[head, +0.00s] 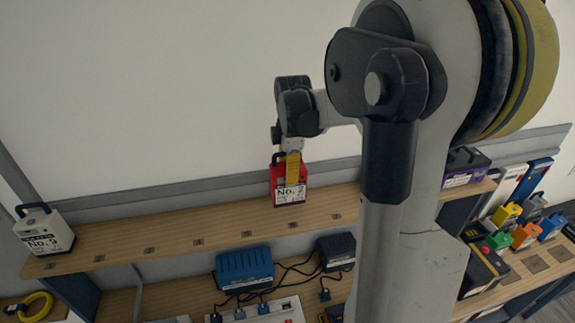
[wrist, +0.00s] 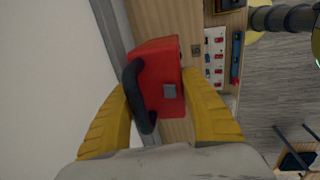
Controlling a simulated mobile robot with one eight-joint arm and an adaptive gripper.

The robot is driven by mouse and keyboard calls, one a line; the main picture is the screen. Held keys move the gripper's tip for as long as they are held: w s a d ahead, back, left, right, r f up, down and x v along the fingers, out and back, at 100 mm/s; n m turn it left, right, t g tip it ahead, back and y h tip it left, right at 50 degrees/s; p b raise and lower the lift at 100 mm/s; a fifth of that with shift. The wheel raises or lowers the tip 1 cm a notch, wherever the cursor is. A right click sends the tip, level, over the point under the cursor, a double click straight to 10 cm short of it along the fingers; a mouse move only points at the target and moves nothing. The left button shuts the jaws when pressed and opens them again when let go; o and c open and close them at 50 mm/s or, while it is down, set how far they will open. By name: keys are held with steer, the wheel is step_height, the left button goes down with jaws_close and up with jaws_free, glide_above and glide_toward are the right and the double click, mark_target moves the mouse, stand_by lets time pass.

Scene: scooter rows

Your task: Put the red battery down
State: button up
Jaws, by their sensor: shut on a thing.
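The red battery (head: 288,183) has a black handle and a white label reading "No. 2". In the head view it is at the upper wooden shelf (head: 190,232), upright. I cannot tell whether its base touches the shelf. My gripper (head: 292,165) holds it from above. In the wrist view, the yellow fingers of my gripper (wrist: 159,110) lie on both sides of the red battery (wrist: 160,65), whose black handle is at the left. My arm hides part of the shelf at the right in the head view.
A white battery (head: 45,232) labelled "No. 9" stands at the shelf's left end. A purple-and-black battery (head: 462,168) is at the right. Below are a blue box (head: 244,268), a dark box (head: 336,250) and cables. The shelf between the white and red batteries is clear, with small dark marks.

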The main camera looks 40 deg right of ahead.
steer(key=shift+w+f, duration=0.1)
steer(key=shift+f, duration=2.25)
steer(key=shift+f, duration=0.15)
steer(key=o, duration=1.4)
